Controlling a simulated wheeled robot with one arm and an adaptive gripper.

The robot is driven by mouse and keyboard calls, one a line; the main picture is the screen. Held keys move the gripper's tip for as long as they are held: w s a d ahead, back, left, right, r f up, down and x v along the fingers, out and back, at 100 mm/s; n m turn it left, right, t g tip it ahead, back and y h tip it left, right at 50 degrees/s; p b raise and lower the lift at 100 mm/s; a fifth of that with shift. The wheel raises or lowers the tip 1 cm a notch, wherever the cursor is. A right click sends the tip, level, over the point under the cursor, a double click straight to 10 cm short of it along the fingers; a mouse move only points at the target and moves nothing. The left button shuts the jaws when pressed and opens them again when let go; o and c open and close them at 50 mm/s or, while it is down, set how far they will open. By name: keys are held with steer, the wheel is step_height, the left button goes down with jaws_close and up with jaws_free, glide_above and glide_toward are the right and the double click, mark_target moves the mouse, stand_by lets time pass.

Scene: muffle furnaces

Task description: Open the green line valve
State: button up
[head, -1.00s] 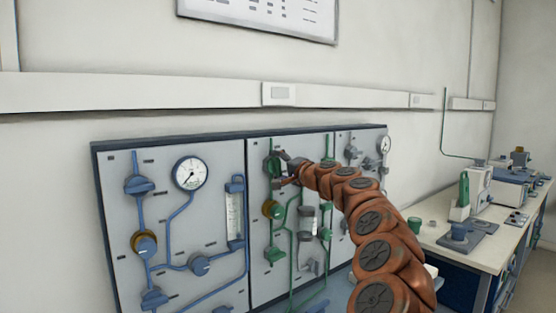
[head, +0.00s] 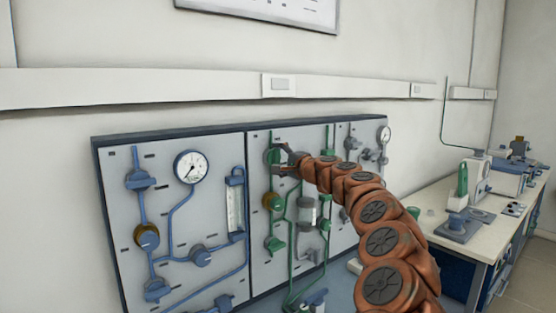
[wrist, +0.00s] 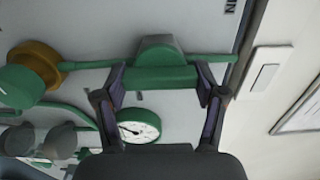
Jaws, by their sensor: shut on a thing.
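The green line valve (head: 271,157) sits at the top of the green pipework on the middle wall panel. In the wrist view its green handle (wrist: 160,77) runs crosswise between my two fingers, with the rounded green body (wrist: 158,49) behind it. My gripper (head: 286,160) is at this valve, and in the wrist view the gripper (wrist: 162,84) is shut on the handle, one finger at each end. In the head view the gripper partly covers the valve, so the handle's exact angle is hard to read there.
A brass-and-green knob (head: 273,202) and another green valve (head: 275,244) sit below on the same panel. A blue-line panel with a gauge (head: 191,166) is to the left. A bench (head: 472,248) with equipment stands at the right. A dial (wrist: 139,126) shows near my fingers.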

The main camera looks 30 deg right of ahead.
steer(key=o, duration=1.2)
steer(key=shift+c, duration=0.2)
steer(key=s+d, duration=0.1)
steer(key=s, duration=1.1)
steer(key=shift+d, duration=0.35)
steer(key=shift+w, duration=0.1)
